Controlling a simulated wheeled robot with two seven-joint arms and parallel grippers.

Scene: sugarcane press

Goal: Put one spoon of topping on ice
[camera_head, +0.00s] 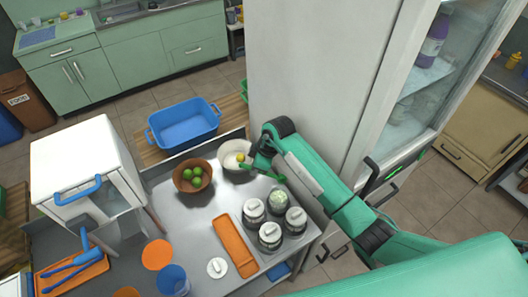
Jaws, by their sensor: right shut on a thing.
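My right gripper (262,163) comes in from the right on its green arm, over the worktop beside the white bowl. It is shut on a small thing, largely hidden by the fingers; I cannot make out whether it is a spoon. An open glass jar (279,199) with pale green contents, possibly topping, stands just below and to the right of the gripper. A white lid (217,267) lies loose on the worktop. I cannot clearly make out any ice. My left gripper is not in view.
Three lidded jars (270,236) stand around the open one. An orange tray (235,246), a brown bowl of limes (192,177), the white bowl (232,149), a blue cup (173,280) and a white machine (83,160) share the metal worktop. A tall fridge (310,80) stands behind.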

